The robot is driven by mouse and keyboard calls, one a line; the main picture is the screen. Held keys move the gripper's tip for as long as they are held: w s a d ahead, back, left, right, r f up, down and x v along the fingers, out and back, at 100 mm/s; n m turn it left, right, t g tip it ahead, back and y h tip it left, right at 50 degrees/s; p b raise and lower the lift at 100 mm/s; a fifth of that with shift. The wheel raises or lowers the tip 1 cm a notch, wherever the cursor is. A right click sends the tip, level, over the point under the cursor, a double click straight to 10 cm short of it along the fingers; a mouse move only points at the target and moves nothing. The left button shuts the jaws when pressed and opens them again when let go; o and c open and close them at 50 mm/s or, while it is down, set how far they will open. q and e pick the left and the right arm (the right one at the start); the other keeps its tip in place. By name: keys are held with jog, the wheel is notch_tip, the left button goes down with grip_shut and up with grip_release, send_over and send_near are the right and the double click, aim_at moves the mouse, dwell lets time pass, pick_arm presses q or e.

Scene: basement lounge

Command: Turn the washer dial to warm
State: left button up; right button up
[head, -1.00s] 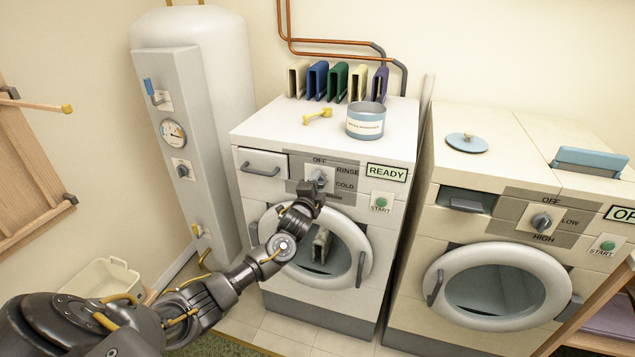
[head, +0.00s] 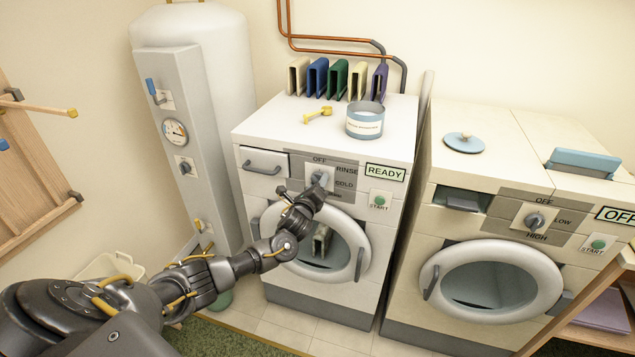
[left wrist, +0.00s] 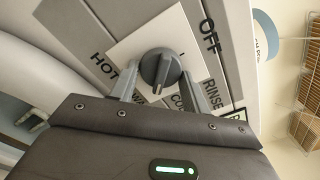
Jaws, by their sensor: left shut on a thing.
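The washer (head: 255,215) is the white machine on the left in the head view, with a READY display (head: 385,174). Its grey dial (head: 319,177) sits on the panel, with OFF, RINSE and COLD readable around it. In the left wrist view the dial (left wrist: 160,68) is between the fingers of my left gripper (left wrist: 160,88), which is shut on it. HOT, OFF, RINSE and partly hidden WARM and COLD labels surround it there. The dial's narrow end points down in that view, near the WARM and COLD labels; which one I cannot tell. My right gripper is out of view.
The washer's green START button (head: 379,200) is right of the dial. The round door (head: 345,225) lies below my gripper. A dryer (head: 400,270) with its own dial (head: 535,221) stands to the right. A white boiler (head: 190,60) stands to the left.

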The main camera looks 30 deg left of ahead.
pick_arm(q)
jog(key=shift+m+p, duration=0.45)
jog(key=shift+m, duration=0.95)
jog(key=shift+f, duration=0.1)
jog(key=o, duration=1)
jog(key=shift+c, duration=0.2)
jog(key=b+v, duration=0.1)
jog(key=v, duration=1)
jog(key=shift+w+a, duration=0.1)
